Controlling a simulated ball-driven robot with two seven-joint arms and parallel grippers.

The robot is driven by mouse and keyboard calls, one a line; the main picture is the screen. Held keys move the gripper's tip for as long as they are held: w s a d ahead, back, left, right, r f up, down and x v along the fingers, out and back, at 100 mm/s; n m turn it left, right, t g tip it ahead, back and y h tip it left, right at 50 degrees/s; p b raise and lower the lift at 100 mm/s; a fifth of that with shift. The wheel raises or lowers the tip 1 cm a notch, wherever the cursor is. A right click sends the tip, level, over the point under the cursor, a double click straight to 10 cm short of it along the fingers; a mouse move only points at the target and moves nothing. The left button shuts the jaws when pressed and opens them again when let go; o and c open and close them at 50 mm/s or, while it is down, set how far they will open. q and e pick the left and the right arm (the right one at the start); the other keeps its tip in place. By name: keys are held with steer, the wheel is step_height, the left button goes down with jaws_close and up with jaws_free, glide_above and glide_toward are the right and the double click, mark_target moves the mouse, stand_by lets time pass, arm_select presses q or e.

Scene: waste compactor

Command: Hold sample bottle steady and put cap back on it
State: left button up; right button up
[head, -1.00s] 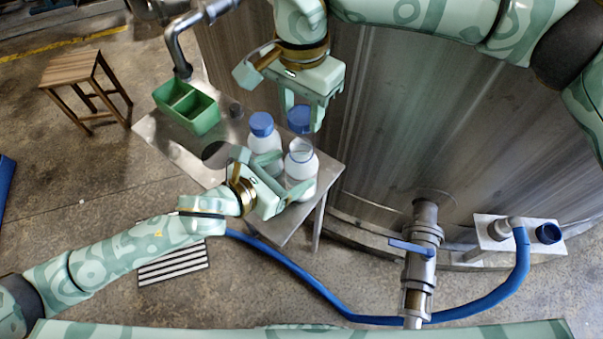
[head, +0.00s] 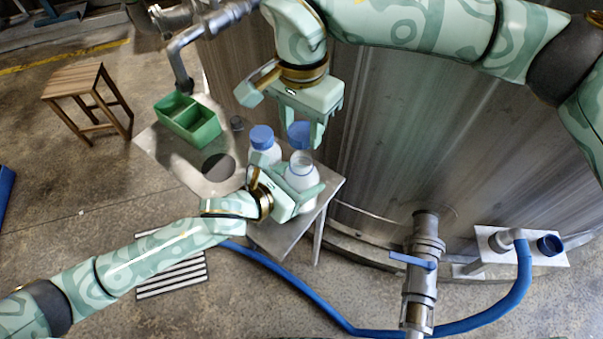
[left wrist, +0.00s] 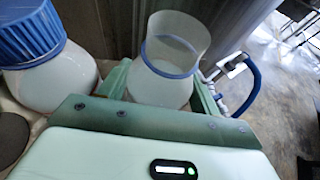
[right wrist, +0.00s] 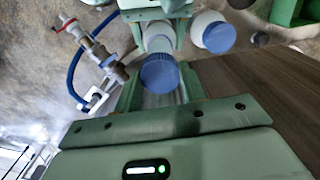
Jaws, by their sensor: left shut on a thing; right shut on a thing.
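The open sample bottle (head: 301,173) is translucent white with a blue neck ring and stands upright over the table. My left gripper (head: 308,193) is shut around its body. The left wrist view shows the open mouth of the bottle (left wrist: 170,62) between the fingers. My right gripper (head: 301,137) is shut on the blue cap (head: 299,131), held above and apart from the bottle mouth in the head view. The cap (right wrist: 160,73) also shows between the fingers in the right wrist view, covering part of the bottle behind it.
A second bottle with a blue cap (head: 262,138) stands close to the left of the open one. A green two-part tray (head: 188,121) sits at the table's back left. The steel tank (head: 390,140) is close on the right. A stool (head: 75,85) stands farther left.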

mark_target(301, 160)
steer(key=shift+f, duration=2.2)
steer(key=shift+f, duration=0.1)
steer(key=shift+f, duration=0.75)
steer(key=shift+f, duration=0.6)
